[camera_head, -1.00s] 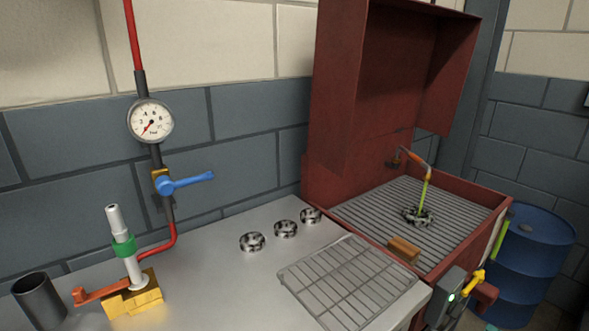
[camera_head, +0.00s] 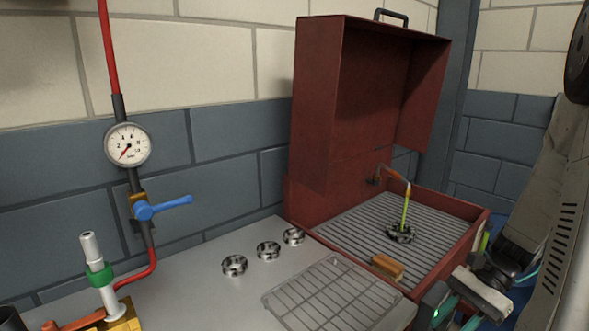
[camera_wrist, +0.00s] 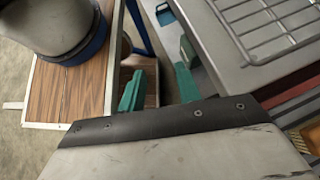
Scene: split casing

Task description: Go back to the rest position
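My gripper shows in the wrist view (camera_wrist: 160,72) with its two teal fingers apart and nothing between them. A wooden table edge and the floor show beyond the fingers. In the head view my arm comes down at the right edge, and my gripper (camera_head: 457,304) is at the lower right. The exact gap to that box cannot be told.
The open red parts washer (camera_head: 340,110) stands at the back. A wire rack (camera_head: 322,292) and three bearing rings (camera_head: 268,250) lie on the steel bench (camera_head: 190,295). A gauge (camera_head: 128,145) and blue valve handle (camera_head: 165,206) are at left. A pot (camera_wrist: 55,25) stands on the wooden table (camera_wrist: 60,95).

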